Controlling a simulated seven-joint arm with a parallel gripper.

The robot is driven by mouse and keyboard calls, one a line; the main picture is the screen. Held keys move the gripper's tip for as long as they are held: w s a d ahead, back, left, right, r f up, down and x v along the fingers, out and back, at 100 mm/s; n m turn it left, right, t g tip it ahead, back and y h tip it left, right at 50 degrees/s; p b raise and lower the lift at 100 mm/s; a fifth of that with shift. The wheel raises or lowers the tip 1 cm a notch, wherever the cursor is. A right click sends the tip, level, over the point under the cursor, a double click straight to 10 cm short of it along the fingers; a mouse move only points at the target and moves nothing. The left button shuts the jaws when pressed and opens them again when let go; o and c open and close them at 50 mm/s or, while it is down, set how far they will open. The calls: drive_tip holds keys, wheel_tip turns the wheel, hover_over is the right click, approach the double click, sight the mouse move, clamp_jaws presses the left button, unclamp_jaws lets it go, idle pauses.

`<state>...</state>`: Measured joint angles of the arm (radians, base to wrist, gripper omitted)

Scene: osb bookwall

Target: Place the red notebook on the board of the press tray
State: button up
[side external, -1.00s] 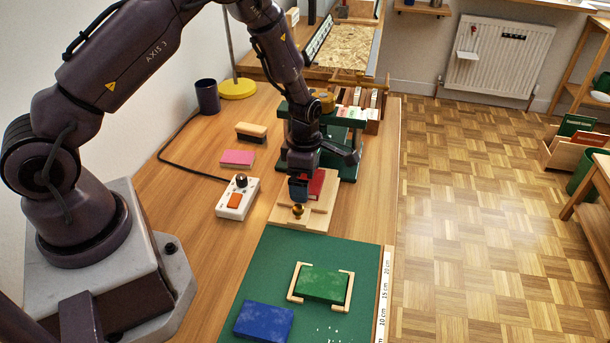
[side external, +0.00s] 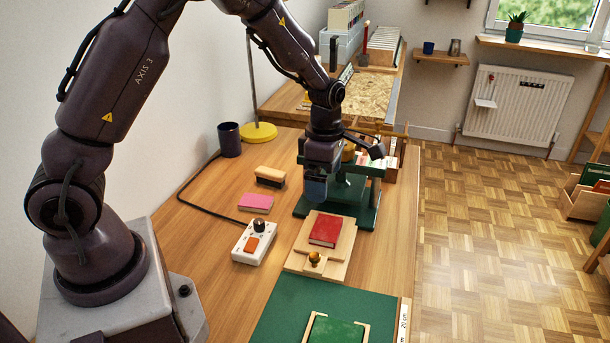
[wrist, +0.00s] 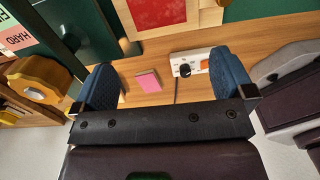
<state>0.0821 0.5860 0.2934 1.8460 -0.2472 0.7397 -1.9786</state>
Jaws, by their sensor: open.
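The red notebook (side external: 325,229) lies flat on the pale wooden board of the press tray (side external: 301,247), behind its brass knob (side external: 314,257). It also shows at the top edge of the wrist view (wrist: 156,11), partly cut off. My gripper (side external: 316,190) is raised above and behind the notebook, beside the green press (side external: 367,212), clear of both. In the wrist view my gripper's two blue fingers (wrist: 161,80) stand wide apart, with nothing held between them.
A white control box (side external: 254,242), a pink block (side external: 256,202) and a brush (side external: 270,177) lie left of the tray. A green notebook (side external: 337,331) sits in a wooden holder on the green mat (side external: 285,306) in front. A dark cup (side external: 229,140) stands behind.

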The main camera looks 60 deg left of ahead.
drive_tip(key=s+d+r+m+t, duration=0.2)
drive_tip(key=s+r+m, duration=0.3)
drive_tip(key=r, duration=0.4)
drive_tip(key=s+d+r+m+t, duration=0.1)
drive_tip(key=s+r+m, duration=0.4)
drive_tip(key=m, duration=0.5)
drive_tip(key=s+d+r+m+t, duration=0.2)
drive_tip(key=s+r+m, duration=0.3)
drive_tip(key=s+m, duration=0.5)
drive_tip(key=shift+s+d+r+m+t, duration=0.3)
drive_tip(key=shift+d+r+m, duration=0.15)
drive_tip(key=shift+m, duration=0.35)
drive_tip(key=shift+c, duration=0.5)
